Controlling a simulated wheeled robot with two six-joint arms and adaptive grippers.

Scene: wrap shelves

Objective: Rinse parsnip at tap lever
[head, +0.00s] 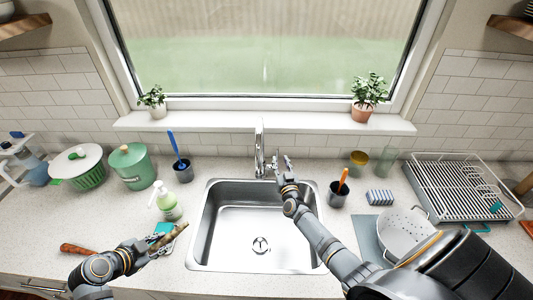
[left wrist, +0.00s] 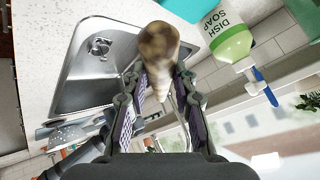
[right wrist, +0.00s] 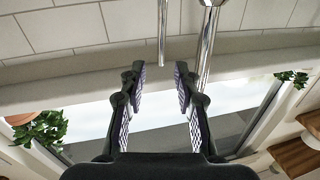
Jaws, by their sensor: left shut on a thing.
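The parsnip (left wrist: 158,48) is brownish and tapered. My left gripper (head: 158,243) is shut on it left of the sink, and the parsnip (head: 174,240) points up and right there. In the left wrist view it lies between the fingers (left wrist: 152,98). The chrome tap (head: 260,152) stands behind the sink (head: 197,215). My right gripper (head: 284,164) is beside the tap on its right. In the right wrist view its fingers (right wrist: 161,78) are apart and empty. A thin metal rod, apparently the tap lever (right wrist: 163,35), shows just beyond the fingertips, with the thicker tap column (right wrist: 207,45) beside it.
A dish soap bottle (head: 166,202) stands left of the sink, near my left gripper. A dark cup with an orange-handled tool (head: 338,195) stands right of it. A white colander (head: 403,231) and dish rack (head: 462,188) are further right. The basin is empty.

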